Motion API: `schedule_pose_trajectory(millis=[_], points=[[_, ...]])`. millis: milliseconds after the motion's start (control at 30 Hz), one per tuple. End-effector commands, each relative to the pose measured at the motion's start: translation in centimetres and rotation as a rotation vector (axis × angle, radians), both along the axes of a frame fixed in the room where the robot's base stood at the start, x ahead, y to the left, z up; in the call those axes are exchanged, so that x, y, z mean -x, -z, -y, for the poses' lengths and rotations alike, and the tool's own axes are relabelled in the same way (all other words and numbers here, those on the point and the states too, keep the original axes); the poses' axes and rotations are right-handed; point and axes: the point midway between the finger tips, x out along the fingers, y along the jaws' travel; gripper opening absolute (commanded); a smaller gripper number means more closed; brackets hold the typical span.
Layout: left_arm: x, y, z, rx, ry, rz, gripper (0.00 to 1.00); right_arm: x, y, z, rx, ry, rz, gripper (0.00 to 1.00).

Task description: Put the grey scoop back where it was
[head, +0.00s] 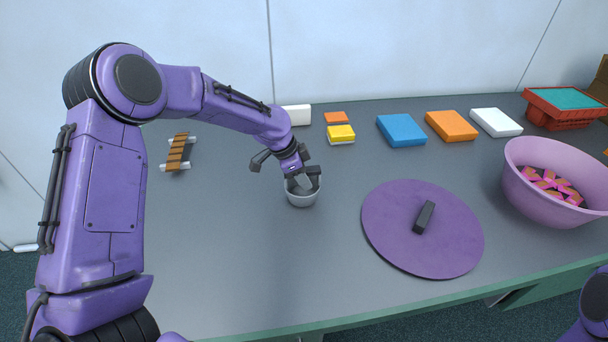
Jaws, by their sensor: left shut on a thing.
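The grey scoop (303,199) is a small round cup near the middle of the table. My left gripper (304,181) reaches down into its top and is shut on it. The fingers hide part of the scoop's rim and inside. The scoop looks upright. I cannot tell whether its bottom touches the table or hangs just above it. My right gripper is out of view; only a purple part of my right arm shows at the lower right corner.
A purple disc (385,222) with a black handle lies right of the scoop. A purple bowl (525,194) holds pink pieces. Blue (401,130), orange (451,125) and white (496,122) blocks line the back. A brown slatted piece (178,153) lies left. The table's front left is clear.

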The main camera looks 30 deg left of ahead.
Motion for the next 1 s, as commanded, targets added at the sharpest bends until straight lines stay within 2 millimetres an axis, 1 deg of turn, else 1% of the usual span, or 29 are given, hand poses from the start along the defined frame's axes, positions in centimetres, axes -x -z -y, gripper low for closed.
schedule_pose_trajectory(millis=[167, 200, 233, 267, 533, 633, 733, 900, 1000], points=[[-0.1, 0.1, 0.1, 0.000, 0.001, 0.002, 0.00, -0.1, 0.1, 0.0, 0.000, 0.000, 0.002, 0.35], [-0.1, 0.1, 0.1, 0.001, 0.001, 0.001, 0.41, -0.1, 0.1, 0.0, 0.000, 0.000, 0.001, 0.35], [-0.1, 0.1, 0.1, 0.000, 0.002, 0.001, 0.51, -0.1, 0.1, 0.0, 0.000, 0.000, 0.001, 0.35], [-0.1, 0.1, 0.1, 0.000, 0.002, 0.001, 0.57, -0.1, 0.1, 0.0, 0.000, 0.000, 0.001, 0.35], [0.0, 0.0, 0.1, 0.001, 0.001, 0.001, 0.57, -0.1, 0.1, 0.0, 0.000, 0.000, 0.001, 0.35], [0.1, -0.8, -0.2, 0.001, 0.001, 0.003, 0.57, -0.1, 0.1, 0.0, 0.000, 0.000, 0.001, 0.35], [0.6, -2.6, -0.8, 0.000, 0.001, 0.005, 0.57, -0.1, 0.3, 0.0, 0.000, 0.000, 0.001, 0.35], [1.6, -6.8, -2.2, 0.001, 0.001, 0.007, 0.57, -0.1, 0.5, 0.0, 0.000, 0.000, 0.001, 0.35], [2.2, -8.8, -2.9, 0.000, 0.001, 0.005, 0.57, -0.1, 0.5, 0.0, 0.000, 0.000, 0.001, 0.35]])
